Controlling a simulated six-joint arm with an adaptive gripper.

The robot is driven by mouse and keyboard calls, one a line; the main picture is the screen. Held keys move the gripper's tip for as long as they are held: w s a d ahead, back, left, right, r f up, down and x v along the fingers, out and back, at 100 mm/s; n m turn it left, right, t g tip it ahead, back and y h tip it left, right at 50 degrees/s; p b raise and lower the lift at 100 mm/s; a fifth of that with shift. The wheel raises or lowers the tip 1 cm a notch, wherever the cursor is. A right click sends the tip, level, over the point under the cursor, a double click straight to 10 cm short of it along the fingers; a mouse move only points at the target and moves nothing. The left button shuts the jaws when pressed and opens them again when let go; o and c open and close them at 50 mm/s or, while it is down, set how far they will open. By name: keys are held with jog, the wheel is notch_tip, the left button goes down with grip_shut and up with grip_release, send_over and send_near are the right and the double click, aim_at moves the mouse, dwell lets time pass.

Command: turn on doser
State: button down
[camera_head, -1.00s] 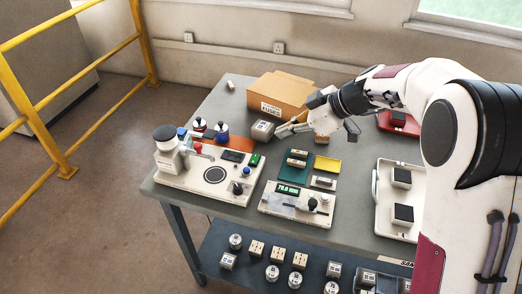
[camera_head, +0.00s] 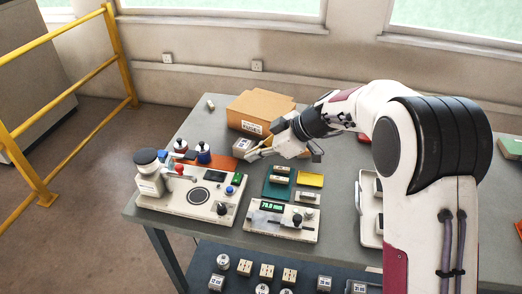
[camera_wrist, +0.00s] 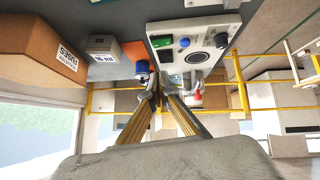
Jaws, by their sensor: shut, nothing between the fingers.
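The doser seems to be the white bench unit (camera_head: 170,204) at the table's left. My gripper (camera_head: 249,156) is shut and empty, above the table just behind the unit's right end. Its fingertips (camera_wrist: 157,80) meet in the wrist view, below the green switch. I cannot tell whether the doser is on.
A cardboard box (camera_head: 259,108) and a small grey labelled box (camera_head: 242,147) stand behind the unit. A white device with a lit green display (camera_head: 282,222) is to the right. Yellow railing (camera_head: 116,55) stands left.

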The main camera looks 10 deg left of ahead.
send_over(234, 177)
jog(key=d, duration=0.3)
jog(key=f, duration=0.5)
jog(key=shift+w+a+f, duration=0.1)
jog(key=shift+w+f, duration=0.15)
jog(key=shift+w, duration=0.05)
jog(key=shift+w+f, duration=0.2)
jog(key=shift+f, duration=0.85)
jog(key=shift+f, duration=0.1)
jog(key=shift+w+f, duration=0.1)
jog(key=shift+f, duration=0.1)
jog(key=shift+s, duration=0.2)
jog(key=shift+s+r, duration=0.15)
jog(key=shift+s, duration=0.4)
jog(key=shift+r, duration=0.15)
